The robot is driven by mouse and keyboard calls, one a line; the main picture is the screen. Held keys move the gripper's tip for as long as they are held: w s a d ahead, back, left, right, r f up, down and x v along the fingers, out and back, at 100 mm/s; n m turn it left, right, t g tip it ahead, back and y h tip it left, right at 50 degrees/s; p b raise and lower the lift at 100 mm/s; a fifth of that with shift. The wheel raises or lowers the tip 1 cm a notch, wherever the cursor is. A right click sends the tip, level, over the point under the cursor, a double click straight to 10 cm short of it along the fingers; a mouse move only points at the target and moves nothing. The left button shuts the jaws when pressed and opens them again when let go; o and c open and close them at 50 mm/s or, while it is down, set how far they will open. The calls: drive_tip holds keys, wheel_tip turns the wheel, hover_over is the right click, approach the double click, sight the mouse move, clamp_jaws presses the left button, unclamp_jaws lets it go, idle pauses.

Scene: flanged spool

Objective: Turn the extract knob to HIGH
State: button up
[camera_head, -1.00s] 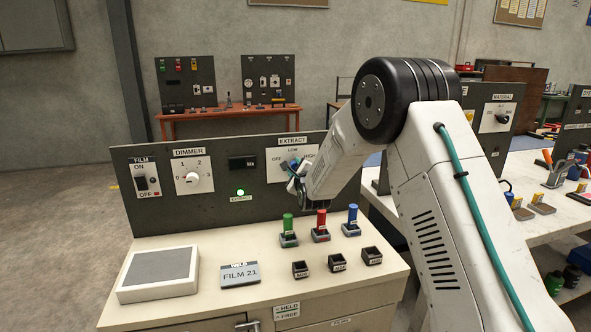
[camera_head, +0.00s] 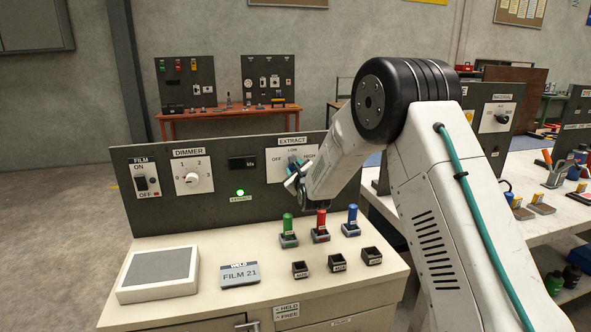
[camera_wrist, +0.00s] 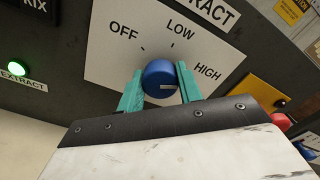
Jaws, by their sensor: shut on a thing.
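The extract knob (camera_wrist: 160,77) is round and blue, on a white EXTRACT plate (camera_wrist: 112,58) marked OFF, LOW and HIGH. My gripper (camera_wrist: 160,88) has its two teal fingers shut on the knob, one on each side. In the wrist view the pale mark on the knob's face points right, roughly toward the HIGH label (camera_wrist: 207,72). In the head view my gripper (camera_head: 296,175) is in front of the plate (camera_head: 276,167) and hides most of the knob.
A green EXTRACT lamp (camera_head: 240,192) is lit left of the plate. The DIMMER knob (camera_head: 192,182) and FILM switch (camera_head: 142,183) are farther left. Green, red and blue-handled items (camera_head: 321,219) stand on the bench below my gripper. The bench's front left holds a grey pad (camera_head: 160,266).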

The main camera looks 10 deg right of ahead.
drive_tip(key=shift+f, duration=0.15)
drive_tip(key=o, duration=1)
drive_tip(key=shift+s, duration=0.1)
drive_tip(key=s, duration=0.7)
drive_tip(key=shift+s, duration=0.35)
